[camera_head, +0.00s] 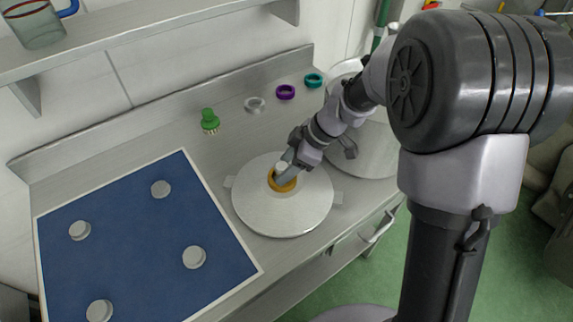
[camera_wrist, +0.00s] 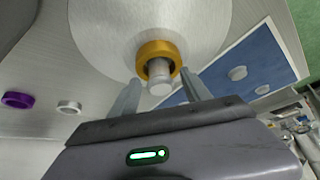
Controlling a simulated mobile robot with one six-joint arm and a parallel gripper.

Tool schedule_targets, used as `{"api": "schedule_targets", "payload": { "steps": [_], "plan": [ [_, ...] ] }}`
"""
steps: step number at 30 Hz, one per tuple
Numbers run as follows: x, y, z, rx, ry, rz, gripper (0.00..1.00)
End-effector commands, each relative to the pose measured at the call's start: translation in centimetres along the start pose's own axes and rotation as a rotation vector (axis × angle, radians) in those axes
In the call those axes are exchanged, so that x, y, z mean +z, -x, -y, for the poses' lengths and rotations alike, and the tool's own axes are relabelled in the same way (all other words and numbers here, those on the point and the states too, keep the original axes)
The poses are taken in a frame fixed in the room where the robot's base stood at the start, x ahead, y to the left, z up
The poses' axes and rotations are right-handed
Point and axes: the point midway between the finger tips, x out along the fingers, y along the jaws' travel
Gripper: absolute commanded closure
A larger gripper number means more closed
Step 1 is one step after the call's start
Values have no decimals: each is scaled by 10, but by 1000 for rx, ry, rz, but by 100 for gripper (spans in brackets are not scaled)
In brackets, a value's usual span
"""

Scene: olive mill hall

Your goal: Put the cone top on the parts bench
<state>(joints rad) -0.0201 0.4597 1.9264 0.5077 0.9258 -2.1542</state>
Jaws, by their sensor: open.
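A wide round pale disc with a knob at its centre, which looks like the cone top (camera_head: 262,212), lies on the grey metal bench (camera_head: 225,155). An orange ring (camera_head: 273,184) sits around the base of its pale knob (camera_wrist: 160,80). The wrist view shows the disc (camera_wrist: 105,35) and the ring (camera_wrist: 157,49) too. My gripper (camera_head: 286,172) is at the knob, and the wrist view shows its fingers (camera_wrist: 160,94) apart, one on each side of the knob. I cannot tell whether they touch it. The knob is partly hidden by my gripper in the head view.
A blue mat (camera_head: 130,250) with several pale round pieces lies left of the disc. A green brush (camera_head: 209,121), a white ring (camera_head: 255,104), a purple ring (camera_head: 286,91) and a teal ring (camera_head: 313,80) stand behind. A large metal drum (camera_head: 372,150) is close on the right.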

Motion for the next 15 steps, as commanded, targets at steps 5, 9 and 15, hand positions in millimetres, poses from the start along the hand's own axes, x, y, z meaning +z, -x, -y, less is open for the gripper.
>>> {"api": "schedule_targets", "payload": {
  "steps": [5,9,15],
  "plan": [
    [-2,16,-1,3,0,-1,44],
    [-3,57,-1,5,-1,-1,44],
    [-2,106,-1,3,-1,0,44]
  ]
}}
